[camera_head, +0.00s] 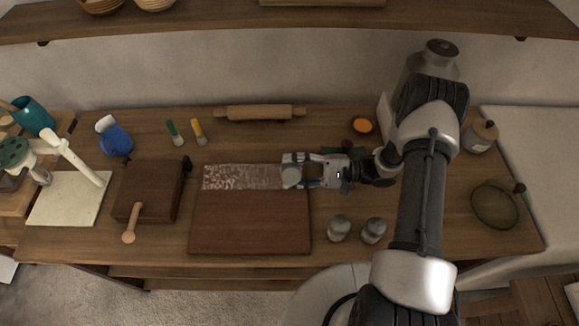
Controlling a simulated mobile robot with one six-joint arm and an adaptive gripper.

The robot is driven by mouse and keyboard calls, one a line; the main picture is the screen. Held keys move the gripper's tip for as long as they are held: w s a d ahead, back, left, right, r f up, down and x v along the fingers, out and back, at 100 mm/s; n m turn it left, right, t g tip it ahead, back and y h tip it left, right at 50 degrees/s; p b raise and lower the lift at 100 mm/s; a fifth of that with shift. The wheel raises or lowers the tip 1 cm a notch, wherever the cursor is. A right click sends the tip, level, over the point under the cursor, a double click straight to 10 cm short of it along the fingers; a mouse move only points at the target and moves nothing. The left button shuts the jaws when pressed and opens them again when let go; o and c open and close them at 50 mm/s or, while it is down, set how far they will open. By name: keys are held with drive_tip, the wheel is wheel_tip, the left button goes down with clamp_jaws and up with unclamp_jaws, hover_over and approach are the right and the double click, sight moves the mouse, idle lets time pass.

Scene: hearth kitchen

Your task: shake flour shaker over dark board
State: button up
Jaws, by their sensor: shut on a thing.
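The dark board (250,228) lies flat on the wooden table at the centre. A pale, speckled flour-like layer covers its far strip, densest at the left; the near part is bare brown. My gripper (302,171) reaches in from the right and is shut on the flour shaker (291,174), a small grey-white vessel. The shaker is over the far right corner of the board. Its height above the board and its exact tilt are hard to tell, and the fingers hide part of it.
Two grey lidded jars (338,229) (373,231) stand right of the board. A rolling pin (260,113) lies behind. A dark wooden block (150,190) with a wooden mallet-like tool (130,228) is at left, near a blue jug (115,138). A shelf (300,20) runs above.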

drive_tip(key=shift+s+r, duration=0.1)
drive_tip(key=shift+s, duration=0.1)
drive_tip(key=shift+w+a, duration=0.15)
drive_tip(key=shift+w, duration=0.3)
drive_tip(key=shift+s+p, duration=0.5)
drive_tip(key=shift+s, duration=0.6)
drive_tip(key=shift+s+p, duration=1.1)
drive_tip(key=shift+s, duration=2.3)
drive_tip(key=a, duration=0.8)
drive_tip(key=shift+w+a, duration=0.2)
drive_tip(key=shift+a, duration=0.05)
